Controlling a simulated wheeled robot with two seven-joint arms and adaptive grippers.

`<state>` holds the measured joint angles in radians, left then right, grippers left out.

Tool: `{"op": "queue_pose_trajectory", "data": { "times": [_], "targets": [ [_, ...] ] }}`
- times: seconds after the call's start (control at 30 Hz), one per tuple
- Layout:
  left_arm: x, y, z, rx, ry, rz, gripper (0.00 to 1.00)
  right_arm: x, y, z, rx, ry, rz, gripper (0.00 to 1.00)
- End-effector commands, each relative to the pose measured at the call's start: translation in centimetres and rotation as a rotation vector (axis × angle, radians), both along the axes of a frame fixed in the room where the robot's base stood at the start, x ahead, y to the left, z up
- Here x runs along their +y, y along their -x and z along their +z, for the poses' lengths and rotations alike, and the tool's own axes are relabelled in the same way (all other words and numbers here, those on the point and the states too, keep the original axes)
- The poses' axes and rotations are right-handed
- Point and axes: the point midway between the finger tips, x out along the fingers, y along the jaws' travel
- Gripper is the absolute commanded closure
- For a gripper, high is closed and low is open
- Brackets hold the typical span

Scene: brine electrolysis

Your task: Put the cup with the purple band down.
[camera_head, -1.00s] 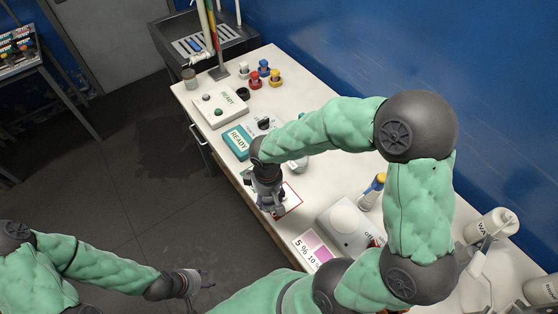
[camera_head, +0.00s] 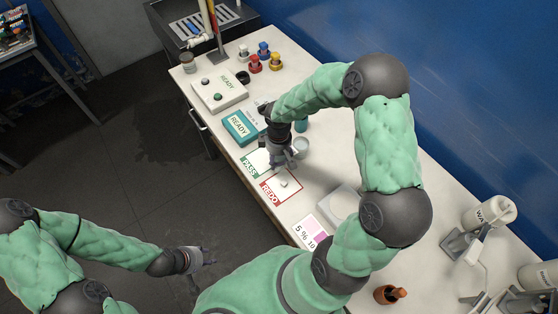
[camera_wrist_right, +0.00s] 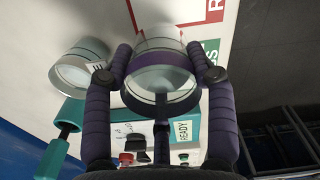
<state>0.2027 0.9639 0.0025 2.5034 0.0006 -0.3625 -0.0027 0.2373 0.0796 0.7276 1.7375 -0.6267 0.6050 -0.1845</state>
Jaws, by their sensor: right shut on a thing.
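The cup with the purple band (camera_wrist_right: 160,82) is between the two fingers of my right gripper (camera_wrist_right: 160,75) in the right wrist view. It is a clear cup, its open rim facing the camera. In the head view my right gripper (camera_head: 285,162) is low over the PASS and REDO squares, and the cup is mostly hidden there. I cannot tell whether its base touches the table. The red-framed REDO card (camera_head: 268,193) and the green-lettered PASS card (camera_head: 250,166) lie on the table. My left gripper (camera_head: 203,258) hangs off the table's front side, its opening unclear.
A second cup with a pale band (camera_wrist_right: 82,66) stands close beside the held one; it also shows in the head view (camera_head: 302,147). A teal READY device (camera_head: 241,128) is nearby. A white device (camera_head: 340,203) and a 5 % card (camera_head: 305,230) lie nearer.

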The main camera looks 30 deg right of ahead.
Motion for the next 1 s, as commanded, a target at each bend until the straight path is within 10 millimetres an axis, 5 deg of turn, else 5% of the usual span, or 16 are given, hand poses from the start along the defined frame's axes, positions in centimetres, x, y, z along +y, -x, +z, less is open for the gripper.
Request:
{"op": "queue_pose_trajectory", "data": {
  "times": [0.53, 0.97, 1.0],
  "targets": [
    [0.0, 0.0, -0.5, 0.000, 0.000, 0.000, 0.60, -1.1, -1.3, -4.8, 0.001, 0.000, 0.000, 0.90],
    [0.0, 0.0, -1.0, 0.000, 0.000, 0.000, 0.60, -1.1, -1.4, -5.5, -0.001, 0.000, 0.000, 0.90],
    [0.0, 0.0, -0.9, 0.000, 0.000, 0.000, 0.60, -1.0, -1.4, -5.4, 0.000, 0.000, 0.000, 0.32]
  ]
}}
